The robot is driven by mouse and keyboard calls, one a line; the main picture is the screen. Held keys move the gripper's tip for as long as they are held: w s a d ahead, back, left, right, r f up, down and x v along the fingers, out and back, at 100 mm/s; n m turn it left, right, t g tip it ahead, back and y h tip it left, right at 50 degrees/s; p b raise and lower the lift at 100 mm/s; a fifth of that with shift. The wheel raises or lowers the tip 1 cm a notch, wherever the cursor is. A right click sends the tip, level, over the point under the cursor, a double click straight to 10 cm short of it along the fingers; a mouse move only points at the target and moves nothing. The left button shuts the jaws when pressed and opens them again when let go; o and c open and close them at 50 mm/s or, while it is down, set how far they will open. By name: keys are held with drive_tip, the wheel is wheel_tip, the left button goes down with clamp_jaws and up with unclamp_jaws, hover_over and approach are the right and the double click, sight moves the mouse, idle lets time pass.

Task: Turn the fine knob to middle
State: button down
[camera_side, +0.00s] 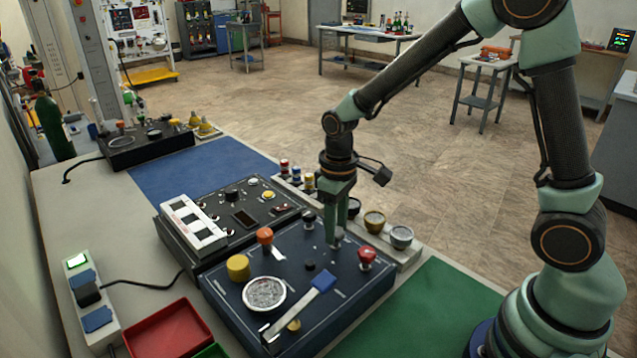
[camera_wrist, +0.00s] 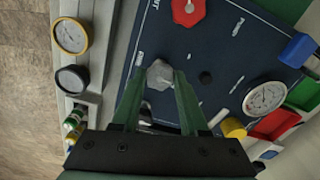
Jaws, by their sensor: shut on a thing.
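The fine knob, a grey faceted knob (camera_wrist: 160,74), stands on the dark blue panel (camera_wrist: 222,45) and has a small label beside it that is hard to read. My gripper (camera_wrist: 162,82) points down at the panel and its two green fingers are shut on this knob, one on each side. In the side view my gripper (camera_side: 336,240) reaches the panel's far right part, and the fingers mostly hide the knob. I cannot clearly see the knob's pointer or its setting.
A red knob (camera_side: 366,256) stands close to my gripper on the right. An orange knob (camera_side: 265,236), a yellow knob (camera_side: 238,268), a round gauge (camera_side: 265,294) and a blue lever (camera_side: 322,282) share the panel. Small round gauges (camera_side: 374,221) line the rail behind.

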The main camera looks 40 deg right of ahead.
idle(0.3)
drive_tip(key=shift+c, duration=2.2)
unclamp_jaws()
drive_tip(key=shift+r, duration=0.15)
wheel_tip(320, 180, up, 12)
drive_tip(key=s+d+r+m+t, duration=0.3)
drive_tip(key=s+r+t, duration=0.1)
drive_tip(key=s, duration=0.5)
drive_tip(key=shift+s+d+t, duration=0.2)
drive_tip(key=shift+d+t, duration=0.15)
drive_tip(key=shift+t, duration=0.45)
